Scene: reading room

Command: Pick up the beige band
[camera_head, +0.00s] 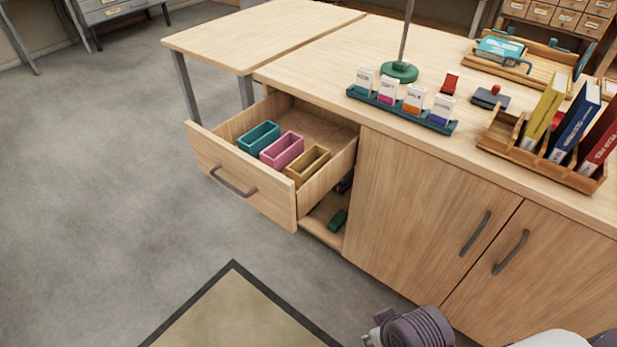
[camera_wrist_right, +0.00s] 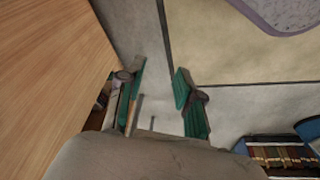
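I cannot make out a beige band for certain in either view. In the head view the open drawer (camera_head: 236,184) holds a teal box (camera_head: 258,137), a pink box (camera_head: 282,150) and a tan-yellow box (camera_head: 307,165) in a row. My right gripper (camera_wrist_right: 160,75) shows in the right wrist view with its green fingers spread apart, and I see nothing held between them. It hangs over the floor beside a wooden surface. My left gripper is not in view.
The wooden counter (camera_head: 330,50) carries a teal rack (camera_head: 400,109) of labelled cards, a green lamp base (camera_head: 399,72), a red stapler-like item (camera_head: 449,83) and a wooden organiser (camera_head: 540,152) with yellow, blue and red binders. A green item (camera_head: 338,220) lies below the drawer. Floor at left is clear.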

